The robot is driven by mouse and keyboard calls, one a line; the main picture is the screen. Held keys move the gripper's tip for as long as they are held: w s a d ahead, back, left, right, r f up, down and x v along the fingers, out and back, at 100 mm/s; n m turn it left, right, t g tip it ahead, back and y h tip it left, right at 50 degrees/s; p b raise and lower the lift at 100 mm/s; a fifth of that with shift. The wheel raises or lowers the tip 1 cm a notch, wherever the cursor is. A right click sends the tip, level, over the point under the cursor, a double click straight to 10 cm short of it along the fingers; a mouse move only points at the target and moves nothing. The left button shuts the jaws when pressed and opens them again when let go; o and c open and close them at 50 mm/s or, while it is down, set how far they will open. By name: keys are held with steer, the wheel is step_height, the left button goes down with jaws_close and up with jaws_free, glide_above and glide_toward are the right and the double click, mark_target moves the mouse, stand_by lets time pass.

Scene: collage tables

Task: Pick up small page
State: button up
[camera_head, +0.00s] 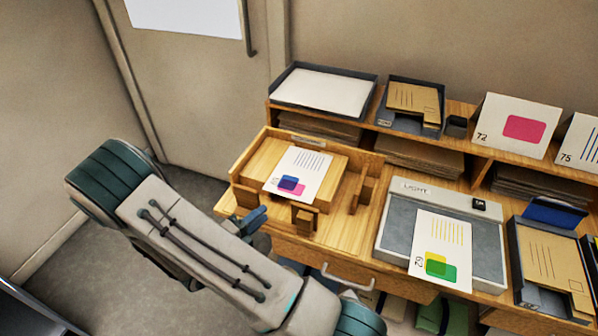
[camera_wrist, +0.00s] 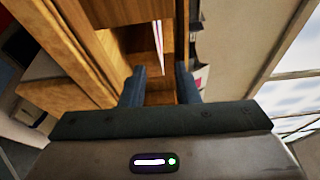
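A small white page (camera_head: 303,168) with blue and pink shapes and dark lines lies on a raised wooden block inside an open wooden tray. In the wrist view a thin white and pink edge (camera_wrist: 159,48), apparently this page, shows beyond the gap between the fingers. My gripper (camera_head: 252,222) is at the tray's left front side, partly hidden by my arm. In the wrist view my gripper (camera_wrist: 160,86) has its two dark fingers apart with nothing between them. A larger white page (camera_head: 440,250), marked 62, lies on the grey light panel at the right.
The wooden tray (camera_head: 240,170) has raised walls and small wooden posts (camera_head: 304,217) at its front. The light panel (camera_head: 393,222) stands to its right. Behind is a shelf with a paper tray (camera_head: 325,90), an envelope tray (camera_head: 412,102) and a card (camera_head: 516,125) marked 72.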

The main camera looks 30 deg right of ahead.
steer(key=n+p, duration=0.1)
glide_toward(289, 188)
steer(key=shift+t, duration=0.3)
steer(key=x, duration=0.4)
steer(key=shift+s+d+f, duration=0.1)
steer(key=shift+s+d, duration=0.1)
steer(key=shift+d, duration=0.15)
steer(key=shift+p+x, duration=0.6)
steer(key=shift+x, duration=2.25)
steer(key=shift+w+f, duration=0.1)
steer(key=shift+w, duration=0.05)
jaws_close()
